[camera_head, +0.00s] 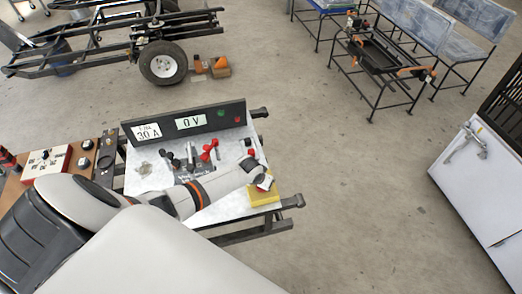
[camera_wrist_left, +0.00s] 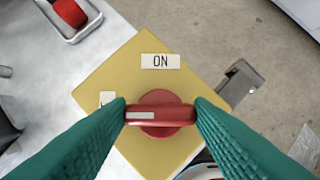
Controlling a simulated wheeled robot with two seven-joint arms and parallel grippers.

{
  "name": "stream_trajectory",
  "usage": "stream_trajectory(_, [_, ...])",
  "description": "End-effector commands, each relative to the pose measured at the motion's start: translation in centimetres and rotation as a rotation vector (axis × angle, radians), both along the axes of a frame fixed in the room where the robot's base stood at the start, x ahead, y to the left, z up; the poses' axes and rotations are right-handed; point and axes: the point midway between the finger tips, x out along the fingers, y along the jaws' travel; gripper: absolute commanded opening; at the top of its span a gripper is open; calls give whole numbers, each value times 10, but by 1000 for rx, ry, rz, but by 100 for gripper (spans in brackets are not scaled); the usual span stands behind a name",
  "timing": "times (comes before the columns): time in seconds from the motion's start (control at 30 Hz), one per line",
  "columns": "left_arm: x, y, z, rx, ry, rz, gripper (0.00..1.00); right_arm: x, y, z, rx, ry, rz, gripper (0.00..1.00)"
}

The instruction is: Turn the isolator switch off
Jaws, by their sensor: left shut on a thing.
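The isolator switch is a red rotary knob (camera_wrist_left: 160,98) on a yellow plate (camera_wrist_left: 110,75). An "ON" label (camera_wrist_left: 161,61) sits above the knob in the left wrist view. A second label (camera_wrist_left: 107,98) at the left is mostly hidden by a finger. The knob's bar lies crosswise, with its white mark at the left end, towards the part-hidden label. My left gripper (camera_wrist_left: 161,114) is shut on the bar, one green finger at each end. In the head view the yellow plate (camera_head: 264,198) shows at the bench's right end, the knob hidden by my gripper. My right gripper is not in view.
A panel (camera_head: 212,122) reading "30 A" and "0 V" stands along the bench's back edge. Red and black knobs (camera_head: 207,151) stand on the bench top. A red part in a tray (camera_wrist_left: 70,12) lies near the plate. The floor right of the bench is clear.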

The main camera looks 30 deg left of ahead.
Motion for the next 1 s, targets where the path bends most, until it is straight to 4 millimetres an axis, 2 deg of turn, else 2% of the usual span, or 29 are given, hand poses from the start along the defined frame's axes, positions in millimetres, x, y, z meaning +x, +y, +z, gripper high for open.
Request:
stream_trajectory(0.3, [2, 1, 2, -2, -4, 5, 24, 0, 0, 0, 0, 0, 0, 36])
stream_trajectory(0.33, [2, 1, 2, -2, -4, 5, 49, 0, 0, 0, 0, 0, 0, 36])
stream_trajectory(0.47, [1, 1, 1, -1, -3, 4, 69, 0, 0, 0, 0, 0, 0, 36])
stream_trajectory(0.77, [0, 0, 1, -1, -2, 3, 69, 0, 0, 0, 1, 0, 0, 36])
stream_trajectory(0.87, [-2, 0, 6, -1, -1, 2, 69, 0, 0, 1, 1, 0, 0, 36])
stream_trajectory(1.0, [-8, 0, 22, -1, -2, 0, 69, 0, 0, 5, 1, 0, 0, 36])
